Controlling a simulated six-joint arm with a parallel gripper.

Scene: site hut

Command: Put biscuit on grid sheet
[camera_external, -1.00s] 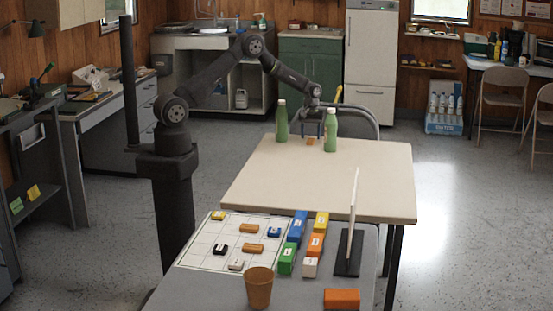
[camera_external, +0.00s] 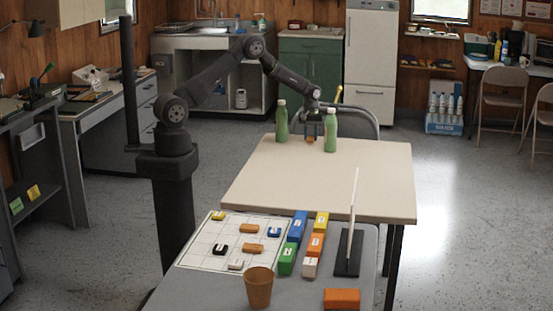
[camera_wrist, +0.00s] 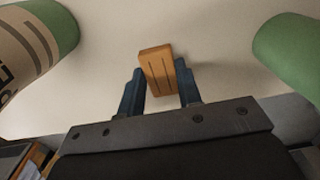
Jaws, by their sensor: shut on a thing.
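The biscuit (camera_wrist: 157,68) is a small orange-brown block with dark grooves, between the two blue fingers of my gripper (camera_wrist: 160,90) in the wrist view. In the external view my gripper (camera_external: 313,134) is low over the far part of the cream table, shut on the biscuit (camera_external: 310,139), which shows only small there. I cannot tell whether the biscuit touches the table. The grid sheet (camera_external: 197,256) is a white sheet with dark lines on the near grey table. Several small coloured blocks lie on it.
Green bottles stand close on both sides of my gripper, left (camera_external: 282,120) and right (camera_external: 330,131). The cream table's middle (camera_external: 320,180) is clear.

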